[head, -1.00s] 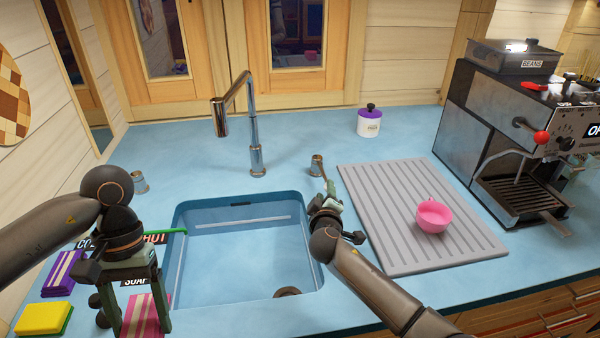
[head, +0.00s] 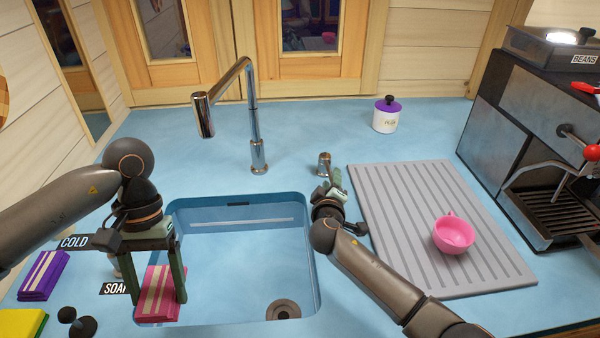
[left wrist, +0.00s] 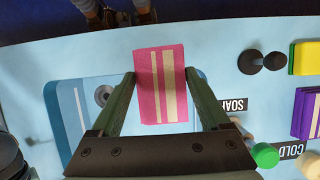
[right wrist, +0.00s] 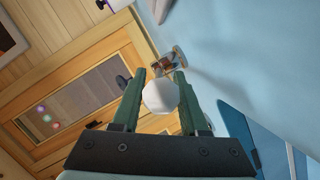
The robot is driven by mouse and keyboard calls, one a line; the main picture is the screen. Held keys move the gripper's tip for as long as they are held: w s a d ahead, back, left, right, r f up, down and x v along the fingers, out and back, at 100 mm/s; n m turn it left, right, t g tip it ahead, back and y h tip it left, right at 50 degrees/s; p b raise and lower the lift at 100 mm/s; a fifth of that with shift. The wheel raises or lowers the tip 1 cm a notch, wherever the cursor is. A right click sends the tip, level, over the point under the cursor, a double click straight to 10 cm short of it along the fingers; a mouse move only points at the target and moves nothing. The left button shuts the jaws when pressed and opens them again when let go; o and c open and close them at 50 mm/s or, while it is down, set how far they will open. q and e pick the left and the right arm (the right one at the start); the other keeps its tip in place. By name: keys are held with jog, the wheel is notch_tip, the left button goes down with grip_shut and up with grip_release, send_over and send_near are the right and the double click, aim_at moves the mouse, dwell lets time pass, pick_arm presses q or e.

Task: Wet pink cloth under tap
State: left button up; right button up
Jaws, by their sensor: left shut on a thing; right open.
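The pink cloth (head: 158,290) with pale stripes is at the sink's left edge. My left gripper (head: 160,298) points down and is shut on it; the left wrist view shows the cloth (left wrist: 158,85) between both fingers. I cannot tell if it is lifted. The metal tap (head: 255,110) stands behind the blue sink (head: 235,250), its spout angled left. My right gripper (head: 332,185) is open by a short metal post (head: 324,162) right of the tap. In the right wrist view a pale faceted thing (right wrist: 160,96) lies between its fingers; I cannot tell whether they touch it.
A grey ribbed drainer (head: 400,220) with a pink cup (head: 453,235) lies right of the sink. A coffee machine (head: 520,140) stands beyond. A purple cloth (head: 44,275) and yellow sponge (head: 20,325) lie left. A lidded white jar (head: 385,117) stands at the back.

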jog(key=shift+w+f, duration=0.1)
jog(key=shift+w, duration=0.25)
grip_shut()
dwell(0.3)
jog(key=shift+d, duration=0.1)
dwell(1.0)
